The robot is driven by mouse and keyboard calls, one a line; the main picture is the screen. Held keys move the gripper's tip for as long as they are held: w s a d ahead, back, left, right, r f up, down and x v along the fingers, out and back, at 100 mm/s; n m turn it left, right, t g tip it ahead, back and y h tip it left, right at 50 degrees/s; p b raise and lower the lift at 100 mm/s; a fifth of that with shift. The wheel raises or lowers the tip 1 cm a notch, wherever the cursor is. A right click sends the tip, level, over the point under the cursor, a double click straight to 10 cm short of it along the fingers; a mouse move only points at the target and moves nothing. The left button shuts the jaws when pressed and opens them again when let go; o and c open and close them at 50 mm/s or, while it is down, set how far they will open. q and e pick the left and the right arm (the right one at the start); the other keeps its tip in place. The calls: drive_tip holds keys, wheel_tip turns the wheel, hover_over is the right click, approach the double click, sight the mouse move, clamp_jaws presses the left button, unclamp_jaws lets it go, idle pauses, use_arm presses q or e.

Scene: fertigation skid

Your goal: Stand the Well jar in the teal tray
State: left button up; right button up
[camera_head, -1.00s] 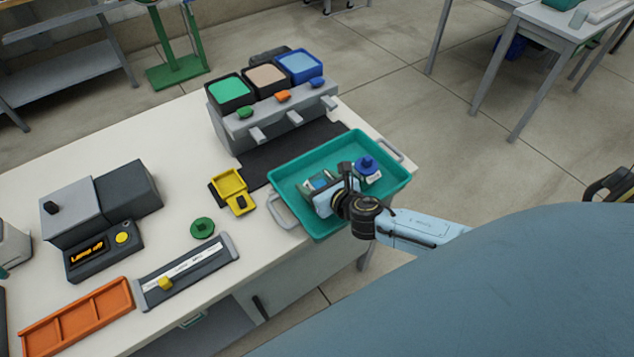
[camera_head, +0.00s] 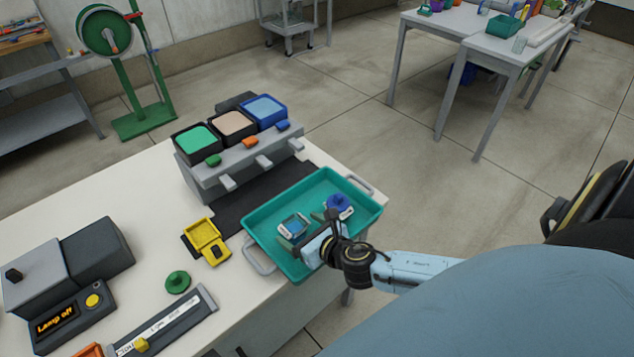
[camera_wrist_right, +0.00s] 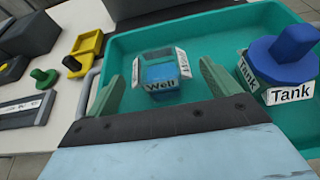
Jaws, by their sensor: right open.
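The Well jar (camera_head: 294,224) is a small lidless clear jar with blue-teal contents and white labels. It stands in the teal tray (camera_head: 357,187), apart from the tray walls, and appears upright. In the right wrist view the jar (camera_wrist_right: 165,72) shows its "Well" label between and beyond my fingertips. My right gripper (camera_head: 309,230) is open and empty over the tray, just on the near side of the jar. The wrist view shows its two green finger pads (camera_wrist_right: 170,78) apart, with a gap to the jar. My left gripper is out of view.
A Tank jar (camera_head: 339,204) with a blue lid stands in the tray, close to my right gripper. A green lid (camera_head: 177,282), a yellow holder (camera_head: 205,238) and a grey dispenser (camera_head: 240,163) are on the table left of the tray. A lamp box reads "Lamp off" (camera_head: 56,320).

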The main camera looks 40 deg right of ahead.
drive_tip(key=v, duration=0.6)
drive_tip(key=shift+s+r, duration=0.15)
drive_tip(key=shift+s, duration=0.25)
drive_tip(key=shift+s+r, duration=0.1)
drive_tip(key=shift+s, duration=0.1)
idle(0.9)
